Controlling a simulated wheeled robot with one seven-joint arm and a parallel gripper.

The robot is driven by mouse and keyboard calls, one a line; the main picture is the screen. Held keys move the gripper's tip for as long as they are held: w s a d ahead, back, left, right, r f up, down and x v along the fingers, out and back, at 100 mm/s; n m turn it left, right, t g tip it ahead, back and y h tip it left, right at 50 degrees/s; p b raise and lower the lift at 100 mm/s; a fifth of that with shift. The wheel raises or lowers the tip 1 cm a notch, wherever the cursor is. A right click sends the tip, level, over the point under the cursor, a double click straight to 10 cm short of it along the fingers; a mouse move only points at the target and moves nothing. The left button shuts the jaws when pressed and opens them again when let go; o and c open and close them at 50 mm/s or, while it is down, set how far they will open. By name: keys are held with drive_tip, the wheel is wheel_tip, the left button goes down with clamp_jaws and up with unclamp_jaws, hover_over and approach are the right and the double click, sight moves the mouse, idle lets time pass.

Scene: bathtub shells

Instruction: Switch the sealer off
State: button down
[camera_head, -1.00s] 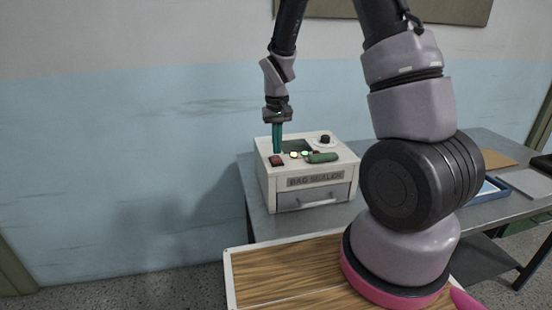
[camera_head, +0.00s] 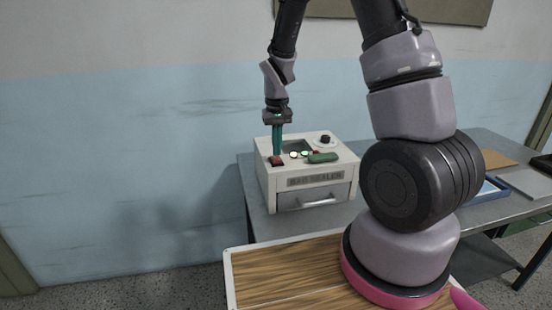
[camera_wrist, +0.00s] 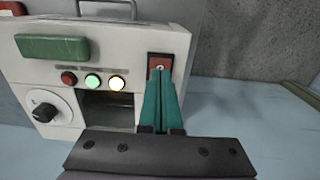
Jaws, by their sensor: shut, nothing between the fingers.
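The bag sealer (camera_head: 306,170) is a cream box on the grey table, with "BAG SEALER" on its front. Its red-brown rocker switch (camera_wrist: 159,66) shows in the wrist view at the panel's corner; in the head view the switch (camera_head: 276,161) is at the left front of the top. My gripper (camera_wrist: 159,76) is shut and empty, its green fingers pointing down with the tips at the switch and covering part of it. I cannot tell whether they touch it. The green lamp (camera_wrist: 92,82) and the yellow-white lamp (camera_wrist: 117,83) are lit; the red lamp (camera_wrist: 69,78) looks dark.
A green bar (camera_wrist: 52,47) and a black knob on a white dial (camera_wrist: 45,112) are also on the panel. The sealer's drawer (camera_head: 313,197) is at its front. A blue tray (camera_head: 492,189) lies at the table's right. A wall stands close behind.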

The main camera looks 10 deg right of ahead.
drive_tip(key=shift+f, duration=0.85)
idle(0.3)
drive_tip(key=shift+r, duration=3.5)
wheel_tip(320, 180, up, 17)
drive_tip(key=m+t+y, duration=0.1)
drive_tip(key=m+t, duration=0.1)
drive_tip(key=t, duration=0.1)
hover_over(277, 160)
drive_tip(key=s+d, duration=0.4)
drive_tip(key=s, duration=0.4)
drive_tip(key=s+d+r+m+t+y, duration=0.1)
drive_tip(key=s+d+r+m+t, duration=0.1)
drive_tip(key=s+r+t, duration=0.2)
drive_tip(key=shift+s+r, duration=1.85)
drive_tip(key=shift+s, duration=2.05)
